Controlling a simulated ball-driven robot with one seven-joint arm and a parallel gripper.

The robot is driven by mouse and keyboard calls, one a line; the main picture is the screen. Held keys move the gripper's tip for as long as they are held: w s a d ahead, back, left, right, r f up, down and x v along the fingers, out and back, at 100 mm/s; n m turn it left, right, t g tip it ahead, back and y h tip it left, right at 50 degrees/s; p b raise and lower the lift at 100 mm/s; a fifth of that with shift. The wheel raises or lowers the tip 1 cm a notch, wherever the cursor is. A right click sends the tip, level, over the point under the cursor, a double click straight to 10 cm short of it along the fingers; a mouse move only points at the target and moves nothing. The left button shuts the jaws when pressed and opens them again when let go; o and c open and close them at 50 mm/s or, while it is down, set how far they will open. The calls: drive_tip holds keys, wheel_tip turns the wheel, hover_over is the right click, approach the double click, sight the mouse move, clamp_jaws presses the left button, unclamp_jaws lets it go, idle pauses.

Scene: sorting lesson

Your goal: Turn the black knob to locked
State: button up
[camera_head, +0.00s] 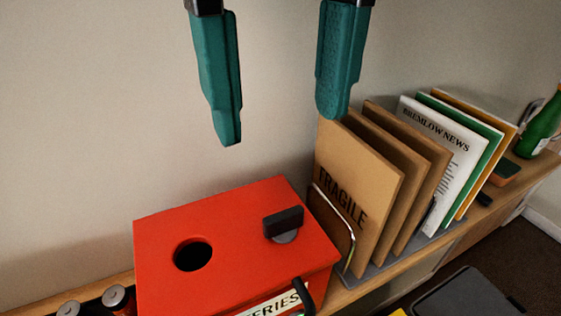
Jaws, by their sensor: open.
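The black knob (283,220) sits on a round grey base on top of the red box (232,208), right of a dark round hole (193,254). Its bar lies slanted, rising a little to the right. No locked or unlocked marking can be made out. The box front bears a white label ending in "ERIES" (272,305), partly cut off. My gripper (285,130) is open and empty, its two teal fingers well apart, pointing down above and behind the knob in the picture. Nothing touches the knob.
Brown cardboard sheets (357,190), one marked "FRAGILE", stand in a wire rack (333,222) close right of the box. A newspaper (440,140) and a green bottle (541,128) are further right. Batteries (117,298) stand at lower left. A dark lid (465,293) is at lower right.

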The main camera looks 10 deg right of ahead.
sight(284, 213)
wheel_tip(284, 213, down, 11)
drive_tip(key=shift+r+p, duration=0.15)
drive_tip(key=shift+p, duration=0.9)
drive_tip(key=shift+c, duration=0.4)
drive_tip(key=c, duration=1)
